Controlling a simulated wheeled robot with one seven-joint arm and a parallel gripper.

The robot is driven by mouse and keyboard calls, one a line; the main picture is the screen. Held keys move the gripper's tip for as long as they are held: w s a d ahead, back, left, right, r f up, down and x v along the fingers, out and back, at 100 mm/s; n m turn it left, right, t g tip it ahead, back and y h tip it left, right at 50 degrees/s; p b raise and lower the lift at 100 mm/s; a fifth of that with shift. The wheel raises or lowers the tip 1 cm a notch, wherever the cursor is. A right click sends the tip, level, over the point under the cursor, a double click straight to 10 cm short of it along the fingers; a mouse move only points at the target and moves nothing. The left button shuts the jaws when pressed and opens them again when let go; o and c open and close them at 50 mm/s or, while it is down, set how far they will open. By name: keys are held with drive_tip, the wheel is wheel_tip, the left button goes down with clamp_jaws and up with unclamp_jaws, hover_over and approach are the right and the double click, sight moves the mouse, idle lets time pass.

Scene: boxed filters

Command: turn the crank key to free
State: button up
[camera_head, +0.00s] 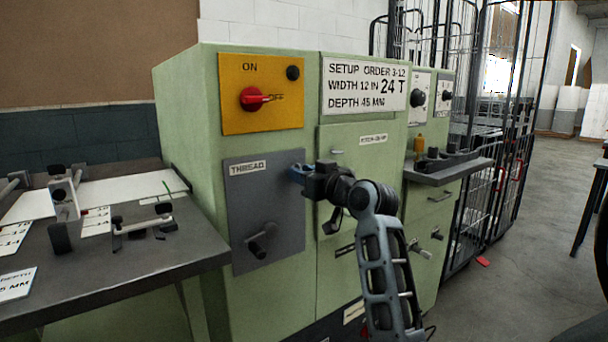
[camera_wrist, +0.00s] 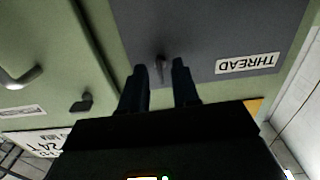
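A grey panel (camera_head: 268,205) labelled THREAD is on the front of the green cabinet. A small dark key-like part (camera_wrist: 160,68) sticks out of this panel in the wrist view, beside the THREAD label, and lines up with the gap between my fingers. I take it for the crank key; any "free" mark is not legible. My gripper (camera_head: 297,173) is at the panel's upper right in the head view and hides the key there. Its two dark blue fingers (camera_wrist: 160,84) stand apart around or just short of the key; contact is unclear. A dark crank handle (camera_head: 262,240) sits lower on the panel.
Above is a yellow plate (camera_head: 262,115) with a red ON/OFF switch (camera_head: 253,99). A setup-order sign (camera_head: 364,87) is to its right. A dark workbench (camera_head: 150,262) with fixtures is at left. A small shelf (camera_head: 448,168) and wire cages (camera_head: 505,130) are at right.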

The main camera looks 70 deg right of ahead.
drive_tip(key=v, duration=0.8)
drive_tip(key=shift+w, duration=0.1)
idle(0.6)
drive_tip(key=s+a+f+y+p, duration=0.1)
drive_tip(key=a+f+p, duration=0.1)
drive_tip(key=a+f, duration=0.4)
drive_tip(key=s+a+f+n+y+p, duration=0.1)
drive_tip(key=a+f, duration=0.2)
drive_tip(key=a, duration=0.6)
drive_tip(key=s+a+f+y+p, duration=0.1)
drive_tip(key=a+f+p, duration=0.1)
drive_tip(key=a+f, duration=0.4)
drive_tip(key=s+a+r+n+y+p, duration=0.2)
drive_tip(key=s+a+y, duration=0.1)
drive_tip(key=s+a, duration=0.6)
drive_tip(key=s+a+r+n+y+p, duration=0.2)
drive_tip(key=s+a+n+y, duration=0.1)
drive_tip(key=s+a, duration=0.5)
drive_tip(key=shift+s+a+r+y+p, duration=0.2)
drive_tip(key=shift+s+a+y+p, duration=0.15)
drive_tip(key=shift+s, duration=0.2)
